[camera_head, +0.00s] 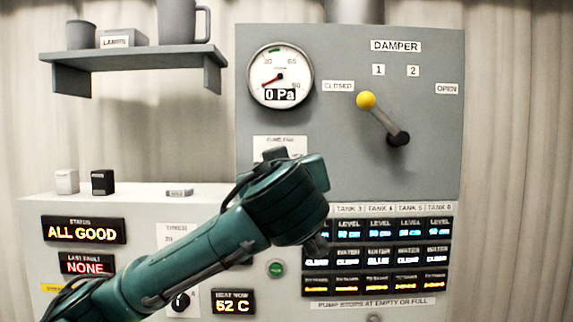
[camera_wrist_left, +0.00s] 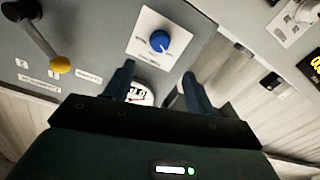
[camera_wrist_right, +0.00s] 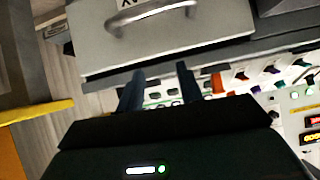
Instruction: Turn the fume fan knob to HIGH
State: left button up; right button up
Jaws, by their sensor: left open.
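The fume fan knob (camera_wrist_left: 158,41) is a round blue dial on a white plate (camera_wrist_left: 143,28) in the left wrist view. In the head view only the top of its label plate (camera_head: 280,145) shows; my left arm hides the knob. My left gripper (camera_wrist_left: 158,84) is open and empty, with its fingers apart from the knob. The knob lies just beyond the fingertips in that picture; which mark it points to is too small to read. My right gripper (camera_wrist_right: 161,78) is open and empty, away from the fan panel.
A gauge (camera_head: 280,76) reading 0 Pa sits above the fan plate. The damper lever (camera_head: 384,119) with a yellow ball is to its right. Tank displays (camera_head: 377,256) are below right. A shelf (camera_head: 135,64) holds mugs. A drawer handle (camera_wrist_right: 152,17) shows near my right gripper.

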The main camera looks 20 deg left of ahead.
pick_arm(q)
jog(key=p+x, duration=0.4)
jog(key=x, duration=0.7)
jog(key=shift+w, duration=0.25)
pick_arm(e)
jog(key=shift+s+d+r+g+h, duration=0.15)
jog(key=shift+d+r+g+h, duration=0.2)
jog(key=shift+d, duration=0.35)
pick_arm(q)
jog(key=shift+a, duration=0.1)
jog(key=c, duration=1)
jog(key=shift+o, duration=0.2)
jog(key=shift+f, duration=0.1)
pick_arm(e)
jog(key=shift+s+f, duration=0.1)
jog(key=shift+s, duration=0.05)
jog(key=shift+f, duration=0.1)
